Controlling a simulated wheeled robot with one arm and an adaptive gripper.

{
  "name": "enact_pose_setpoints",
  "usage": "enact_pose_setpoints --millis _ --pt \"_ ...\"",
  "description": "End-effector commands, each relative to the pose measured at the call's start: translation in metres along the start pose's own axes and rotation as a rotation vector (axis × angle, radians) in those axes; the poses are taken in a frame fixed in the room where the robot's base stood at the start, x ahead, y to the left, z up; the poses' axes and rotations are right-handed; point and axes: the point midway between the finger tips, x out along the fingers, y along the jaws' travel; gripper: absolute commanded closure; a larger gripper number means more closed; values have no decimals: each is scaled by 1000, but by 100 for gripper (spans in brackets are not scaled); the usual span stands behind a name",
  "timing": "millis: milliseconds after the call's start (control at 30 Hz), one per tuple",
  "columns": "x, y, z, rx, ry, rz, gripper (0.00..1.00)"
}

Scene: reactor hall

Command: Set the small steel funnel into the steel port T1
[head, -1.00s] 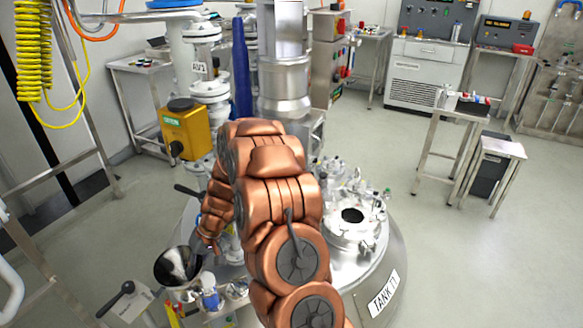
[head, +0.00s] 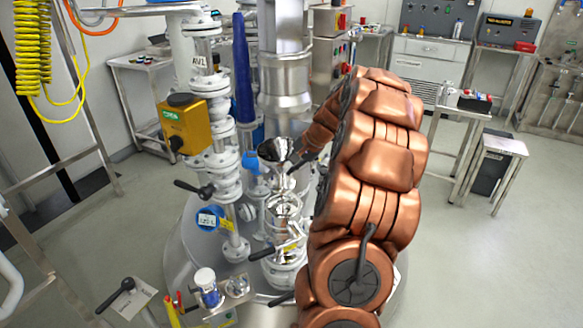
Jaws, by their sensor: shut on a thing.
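The small steel funnel (head: 274,151) is in the head view, wide mouth up, above the tank top. My gripper (head: 296,162) is shut on it from the right side. Below the funnel stands an upright steel fitting (head: 284,208) with an open-looking top and a valve with a dark lever under it. The funnel appears apart from this fitting. No T1 label is readable on it, so I cannot tell for certain whether it is the steel port T1. My copper-coloured arm hides the right part of the tank top.
A white flanged pipe with a yellow actuator box (head: 184,124) and dark levers stands left of the funnel. A thick steel column (head: 284,88) rises behind. A small shelf with a white-capped jar (head: 206,287) is at the front. Open floor lies to the right.

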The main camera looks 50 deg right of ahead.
Motion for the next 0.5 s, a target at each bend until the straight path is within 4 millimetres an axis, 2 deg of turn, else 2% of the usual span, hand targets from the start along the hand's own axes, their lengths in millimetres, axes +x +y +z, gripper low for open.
enact_pose_setpoints --millis 167,500 --pt "0 4 -3 14 7 -1 100" --pt "27 21 -3 13 6 0 100"
